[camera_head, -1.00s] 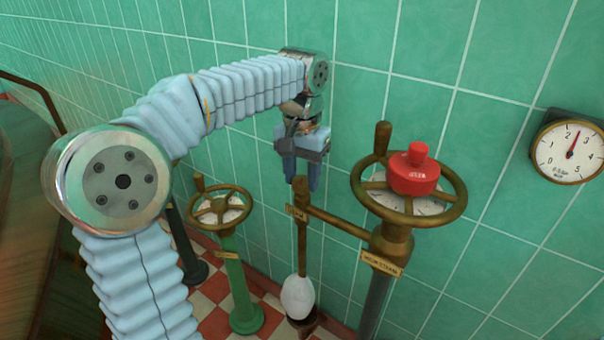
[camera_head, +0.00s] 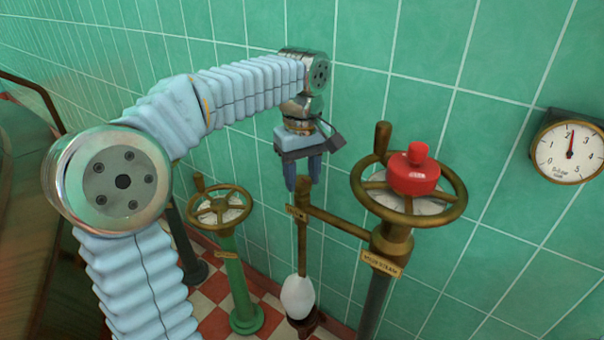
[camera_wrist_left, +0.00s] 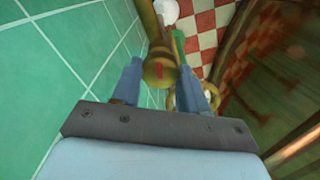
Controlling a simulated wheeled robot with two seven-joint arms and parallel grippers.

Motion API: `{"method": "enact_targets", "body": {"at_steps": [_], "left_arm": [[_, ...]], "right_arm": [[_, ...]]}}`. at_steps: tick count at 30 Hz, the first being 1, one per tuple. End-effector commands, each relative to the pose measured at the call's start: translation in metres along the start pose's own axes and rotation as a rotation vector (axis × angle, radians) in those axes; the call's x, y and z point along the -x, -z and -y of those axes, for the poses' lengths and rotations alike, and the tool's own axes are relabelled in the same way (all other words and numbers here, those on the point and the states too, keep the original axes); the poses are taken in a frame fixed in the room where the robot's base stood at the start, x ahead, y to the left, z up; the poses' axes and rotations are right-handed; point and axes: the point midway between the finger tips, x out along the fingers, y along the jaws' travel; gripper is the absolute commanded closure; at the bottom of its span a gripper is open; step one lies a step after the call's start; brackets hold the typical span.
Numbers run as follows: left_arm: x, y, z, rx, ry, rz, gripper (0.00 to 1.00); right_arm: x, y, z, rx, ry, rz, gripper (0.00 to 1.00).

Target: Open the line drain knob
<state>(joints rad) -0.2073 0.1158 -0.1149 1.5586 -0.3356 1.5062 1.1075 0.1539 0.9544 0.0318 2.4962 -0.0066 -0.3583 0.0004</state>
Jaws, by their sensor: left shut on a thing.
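The line drain knob (camera_head: 303,190) is a small brass knob on top of a thin upright brass stem, with a small tag just below it. My left gripper (camera_head: 303,183) comes down on it from above and is shut on it. In the left wrist view, the round brass knob end (camera_wrist_left: 159,72) with a red mark sits between the two blue fingers (camera_wrist_left: 161,68). The fingers hide part of the knob. My right gripper is not in view.
A large brass handwheel (camera_head: 452,207) with a red cap (camera_head: 414,172) stands close to the right. A smaller handwheel (camera_head: 221,212) on a green post stands to the left. A pressure gauge (camera_head: 570,160) hangs on the green tiled wall. A white bulb (camera_head: 297,297) is below the stem.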

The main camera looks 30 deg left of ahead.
Motion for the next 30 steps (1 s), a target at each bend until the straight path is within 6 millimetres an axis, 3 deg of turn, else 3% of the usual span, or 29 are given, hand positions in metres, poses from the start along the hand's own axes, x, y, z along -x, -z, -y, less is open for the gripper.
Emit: {"method": "enact_targets", "body": {"at_steps": [12, 30], "left_arm": [[0.0009, 0.0006, -0.0002, 0.219, -0.002, -0.002, 0.87], [0.0010, 0.0007, -0.0003, 0.262, -0.003, -0.002, 0.87]], "right_arm": [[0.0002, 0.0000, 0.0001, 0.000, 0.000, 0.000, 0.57], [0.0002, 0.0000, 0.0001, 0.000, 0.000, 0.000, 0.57]]}}
